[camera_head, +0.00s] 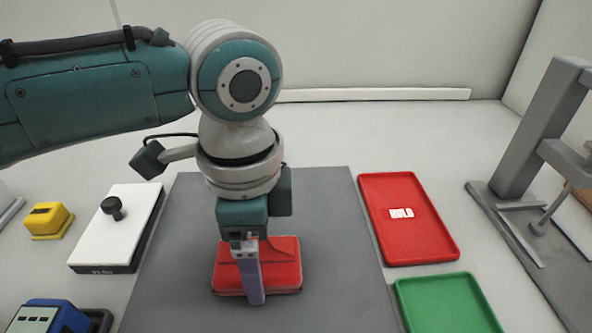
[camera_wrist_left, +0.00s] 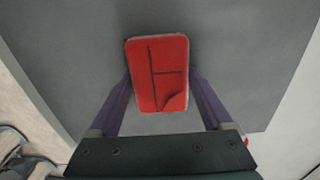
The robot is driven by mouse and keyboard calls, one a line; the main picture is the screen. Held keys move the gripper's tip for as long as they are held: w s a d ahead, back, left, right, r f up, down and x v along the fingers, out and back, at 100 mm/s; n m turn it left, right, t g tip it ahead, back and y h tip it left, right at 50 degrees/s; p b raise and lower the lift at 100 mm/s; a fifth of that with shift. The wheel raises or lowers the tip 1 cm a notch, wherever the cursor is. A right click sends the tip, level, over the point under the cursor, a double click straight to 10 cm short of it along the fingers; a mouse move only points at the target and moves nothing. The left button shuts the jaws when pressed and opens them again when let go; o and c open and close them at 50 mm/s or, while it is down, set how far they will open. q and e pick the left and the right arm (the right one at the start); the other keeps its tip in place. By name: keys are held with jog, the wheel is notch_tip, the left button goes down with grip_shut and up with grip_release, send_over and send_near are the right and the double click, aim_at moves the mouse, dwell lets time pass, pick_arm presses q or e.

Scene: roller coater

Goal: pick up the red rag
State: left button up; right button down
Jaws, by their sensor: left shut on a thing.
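The red rag (camera_head: 283,270) is a folded rectangular pad with dark crease lines on top, over the grey mat (camera_head: 330,220). It also shows in the left wrist view (camera_wrist_left: 160,85), between the two purple fingers. My left gripper (camera_head: 253,297) points down over the rag and is shut on it; in the left wrist view its fingers (camera_wrist_left: 163,90) press on both sides of the rag. I cannot tell whether the rag touches the mat or hangs just above it. My right gripper is not in view.
A red tray (camera_head: 375,215) marked HOLD and a green tray (camera_head: 440,300) lie right of the mat. A grey stand (camera_head: 530,140) rises at the far right. A white board with a black knob (camera_head: 112,207), a yellow block (camera_head: 46,217) and a blue device (camera_head: 48,316) are left.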

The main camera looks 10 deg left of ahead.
pick_arm(q)
notch_tip(320, 180, up, 20)
jog(key=p, duration=0.3)
jog(key=o, duration=0.7)
jog(key=shift+f, duration=0.1)
jog(key=c, duration=0.5)
